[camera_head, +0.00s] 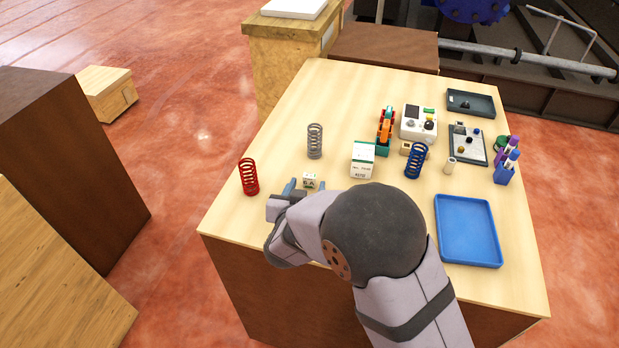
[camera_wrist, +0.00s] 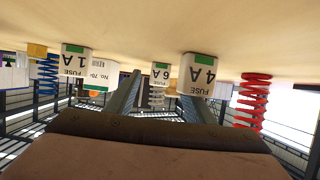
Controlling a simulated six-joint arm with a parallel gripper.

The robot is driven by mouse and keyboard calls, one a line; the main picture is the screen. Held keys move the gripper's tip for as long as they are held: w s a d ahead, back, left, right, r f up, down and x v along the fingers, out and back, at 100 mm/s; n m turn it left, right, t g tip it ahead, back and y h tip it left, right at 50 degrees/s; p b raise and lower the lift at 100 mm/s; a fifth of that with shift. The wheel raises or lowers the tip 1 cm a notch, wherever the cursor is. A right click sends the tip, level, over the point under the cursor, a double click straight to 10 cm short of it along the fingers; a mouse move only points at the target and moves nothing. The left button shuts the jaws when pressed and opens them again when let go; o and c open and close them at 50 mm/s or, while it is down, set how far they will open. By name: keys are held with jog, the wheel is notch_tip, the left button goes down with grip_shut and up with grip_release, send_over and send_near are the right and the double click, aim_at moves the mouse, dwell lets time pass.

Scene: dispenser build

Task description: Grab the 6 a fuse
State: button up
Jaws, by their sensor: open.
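The 6 A fuse is a small white box with a green end. In the wrist view, where the table is at the top, the 6 A fuse (camera_wrist: 160,74) shows between my fingers and farther off. In the head view the fuse (camera_head: 310,180) beside my fingertips appears to be this one. My gripper (camera_head: 304,187) is open and low over the table's near left part; the wrist view shows my gripper (camera_wrist: 162,88) with nothing held. A 4 A fuse (camera_wrist: 198,74) is nearer, by the right finger. A 1 A fuse (camera_wrist: 76,60) is left of the fingers. My arm likely hides both in the head view.
The red spring (camera_head: 249,177), grey spring (camera_head: 315,141) and larger white box (camera_head: 362,160) stand around the fuse. A blue spring (camera_head: 416,161) stands farther right. The blue tray (camera_head: 468,232) is empty. The table's far left part is clear.

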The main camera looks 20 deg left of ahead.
jog(key=shift+x, duration=1.4)
jog(key=c, duration=1.1)
jog(key=shift+r, duration=0.15)
notch_tip(320, 180, up, 10)
